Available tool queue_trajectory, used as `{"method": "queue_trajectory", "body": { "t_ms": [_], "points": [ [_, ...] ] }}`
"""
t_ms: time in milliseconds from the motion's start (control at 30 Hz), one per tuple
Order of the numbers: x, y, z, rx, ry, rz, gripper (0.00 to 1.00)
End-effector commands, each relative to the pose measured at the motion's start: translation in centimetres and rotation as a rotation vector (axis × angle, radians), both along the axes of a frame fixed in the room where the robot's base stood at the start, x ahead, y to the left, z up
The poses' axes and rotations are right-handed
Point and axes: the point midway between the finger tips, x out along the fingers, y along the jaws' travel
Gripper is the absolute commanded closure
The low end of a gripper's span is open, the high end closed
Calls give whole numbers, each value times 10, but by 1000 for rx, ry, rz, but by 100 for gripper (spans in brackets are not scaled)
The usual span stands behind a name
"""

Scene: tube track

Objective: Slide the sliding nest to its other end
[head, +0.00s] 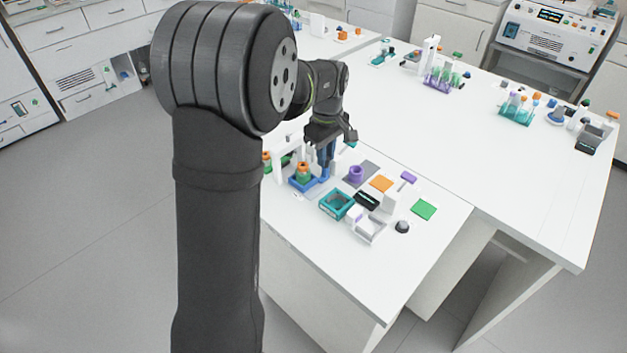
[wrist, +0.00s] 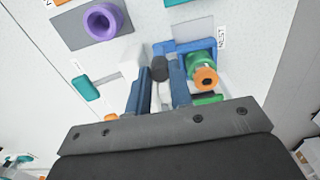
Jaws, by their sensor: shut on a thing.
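The sliding nest (head: 301,184) is a blue open-topped holder on the white table, left of and beside my fingers in the head view. In the wrist view the nest (wrist: 183,48) lies just beyond and right of my fingers. A green tube with an orange ring (head: 303,170) stands in it; the tube also shows in the wrist view (wrist: 203,72). My gripper (head: 325,158) points down with its blue fingers. In the wrist view my gripper (wrist: 160,76) is shut on a dark-topped post (wrist: 159,67), apparently the nest's handle. The post's foot is hidden.
A purple ring (head: 356,173) stands on a grey pad right of my gripper. A teal box (head: 337,205), a black device (head: 367,201) and a white tray (head: 369,231) stand nearer the front. The table's front right is clear.

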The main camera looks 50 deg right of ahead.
Motion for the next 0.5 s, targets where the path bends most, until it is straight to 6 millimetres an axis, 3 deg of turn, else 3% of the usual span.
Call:
{"method": "queue_trajectory", "body": {
  "t_ms": [500],
  "points": [
    [32, 0, 0, -1, -1, 1, 97]
  ]
}}
